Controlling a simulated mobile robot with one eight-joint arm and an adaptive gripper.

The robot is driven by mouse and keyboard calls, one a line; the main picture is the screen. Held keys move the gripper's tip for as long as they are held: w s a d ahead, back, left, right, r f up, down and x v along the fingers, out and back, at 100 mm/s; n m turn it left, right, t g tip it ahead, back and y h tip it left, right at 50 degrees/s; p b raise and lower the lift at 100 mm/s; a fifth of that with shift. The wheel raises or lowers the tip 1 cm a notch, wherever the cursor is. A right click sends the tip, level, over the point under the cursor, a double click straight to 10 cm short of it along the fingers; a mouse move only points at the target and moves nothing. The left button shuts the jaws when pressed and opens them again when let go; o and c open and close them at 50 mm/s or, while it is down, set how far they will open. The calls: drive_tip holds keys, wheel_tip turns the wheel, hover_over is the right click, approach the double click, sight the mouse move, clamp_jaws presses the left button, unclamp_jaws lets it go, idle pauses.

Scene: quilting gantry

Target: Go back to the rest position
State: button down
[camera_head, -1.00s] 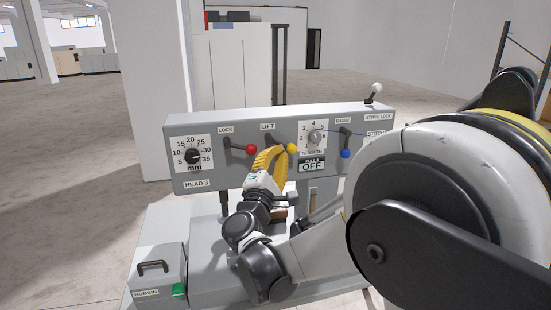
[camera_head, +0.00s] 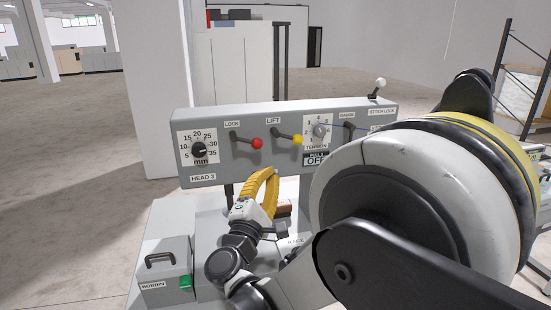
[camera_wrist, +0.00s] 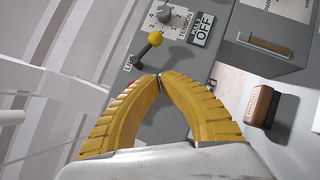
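My gripper (camera_head: 268,172) has yellow curved fingers and hangs just below the lower edge of the grey control panel (camera_head: 222,150), left of the picture's middle. In the wrist view its two fingertips (camera_wrist: 159,75) meet, with nothing between them. The LIFT lever's yellow knob (camera_head: 297,139) is above and right of the fingertips and apart from them. It also shows beyond the tips in the wrist view (camera_wrist: 155,39). The LOCK lever's red knob (camera_head: 257,143) is above the gripper. My large white arm joint covers the panel's lower right, and the GAUGE lever's knob is hidden.
The panel also carries a mm dial (camera_head: 199,150), a TENSION dial (camera_head: 320,130) and an OFF sign (camera_head: 316,159). A BOBBIN box (camera_head: 165,270) with a green part stands lower left. A brown-fronted handle (camera_wrist: 260,105) shows in the wrist view. Floor at left is clear.

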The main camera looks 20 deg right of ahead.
drive_tip(key=s+d+f+m+g+y, duration=0.3)
drive_tip(key=s+d+f+m+g, duration=0.5)
drive_tip(key=s+d, duration=0.2)
drive_tip(key=s+a+f+m+g+y, duration=0.1)
drive_tip(key=s+a+f+m+y, duration=0.1)
drive_tip(key=s, duration=0.5)
drive_tip(key=s+a+f+m+g+y, duration=0.2)
drive_tip(key=s+a+f+m+y, duration=0.1)
drive_tip(key=s+m+y, duration=0.3)
drive_tip(key=shift+s+a+f+m, duration=0.35)
drive_tip(key=shift+s+a, duration=0.4)
drive_tip(key=shift+s, duration=0.5)
drive_tip(key=shift+r, duration=0.1)
